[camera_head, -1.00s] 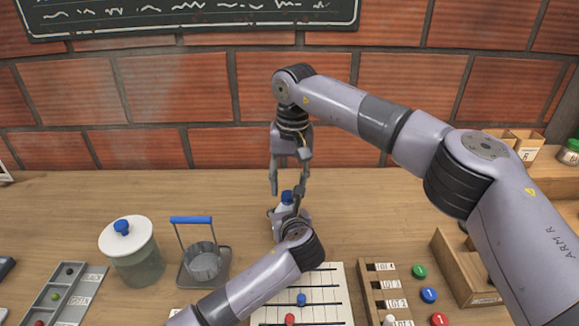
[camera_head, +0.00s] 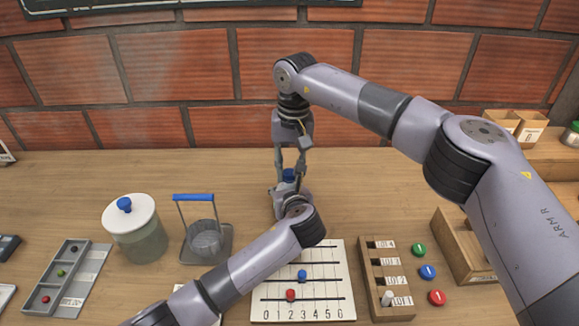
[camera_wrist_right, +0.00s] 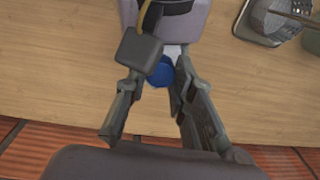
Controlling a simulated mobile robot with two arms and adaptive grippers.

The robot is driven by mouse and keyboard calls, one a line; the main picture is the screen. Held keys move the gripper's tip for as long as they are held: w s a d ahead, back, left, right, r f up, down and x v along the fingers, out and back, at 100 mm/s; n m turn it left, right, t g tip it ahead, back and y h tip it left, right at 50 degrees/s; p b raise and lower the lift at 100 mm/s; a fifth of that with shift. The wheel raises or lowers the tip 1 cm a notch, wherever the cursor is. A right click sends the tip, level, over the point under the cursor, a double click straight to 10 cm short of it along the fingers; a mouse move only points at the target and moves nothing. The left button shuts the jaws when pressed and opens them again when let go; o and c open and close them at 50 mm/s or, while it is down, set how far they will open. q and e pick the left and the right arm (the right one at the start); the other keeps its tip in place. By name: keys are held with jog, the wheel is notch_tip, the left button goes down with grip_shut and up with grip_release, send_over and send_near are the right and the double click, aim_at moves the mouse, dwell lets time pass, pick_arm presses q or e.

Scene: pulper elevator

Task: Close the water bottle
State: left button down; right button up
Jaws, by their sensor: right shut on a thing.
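The water bottle's blue cap (camera_head: 289,174) shows at the centre of the table, low between the fingers of my right gripper (camera_head: 292,168). My right gripper points straight down and is shut on the cap. In the right wrist view the blue cap (camera_wrist_right: 160,72) lies between the two finger ends, with a small whitish part of the bottle (camera_wrist_right: 172,50) beside it. My left gripper (camera_head: 291,194) reaches in at the bottle from the front. It hides most of the bottle's body, and its fingers are too covered to read.
A lidded jar (camera_head: 137,240) and a blue-handled wire basket (camera_head: 206,238) stand left of the arms. A numbered board (camera_head: 330,255) lies in front, with a slotted wooden rack (camera_head: 375,262) beside it. A brick wall (camera_head: 180,85) closes off the back.

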grip_shut()
jog(key=m, duration=0.3)
jog(key=o, duration=0.8)
grip_release()
